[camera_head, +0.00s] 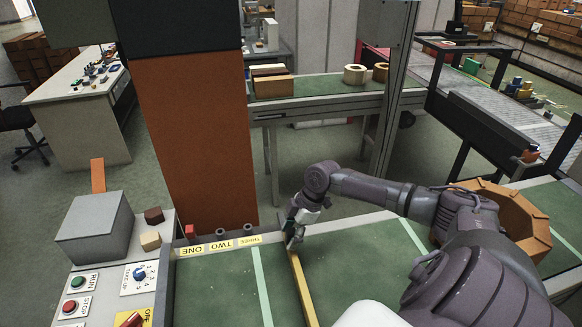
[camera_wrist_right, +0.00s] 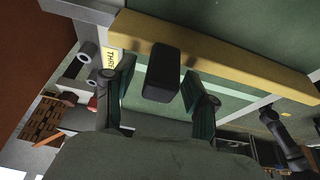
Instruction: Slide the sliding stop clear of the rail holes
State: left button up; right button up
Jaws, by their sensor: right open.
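The sliding stop shows as a long yellow bar (camera_head: 304,291) lying across the green belt, its far end at the back rail (camera_head: 330,226). In the right wrist view the yellow bar (camera_wrist_right: 225,58) runs across the top, with a dark block (camera_wrist_right: 161,73) standing out in front of it. My right gripper (camera_head: 295,231) is at the bar's far end and hides it. In the wrist view my right gripper (camera_wrist_right: 160,92) is open, with one finger on either side of the dark block; visible gaps separate them. The rail holes cannot be made out clearly. My left gripper is out of view.
A label strip (camera_head: 218,246) reading ONE, TWO, THREE lies left of my gripper, with short grey cylinders (camera_head: 220,232) behind it. A control panel (camera_head: 120,285) stands at left, an orange pillar (camera_head: 196,140) behind. A brown octagonal object (camera_head: 525,215) is at right.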

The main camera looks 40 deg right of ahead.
jog(key=v, duration=1.2)
jog(key=shift+a+f, duration=0.1)
jog(key=shift+a, duration=0.1)
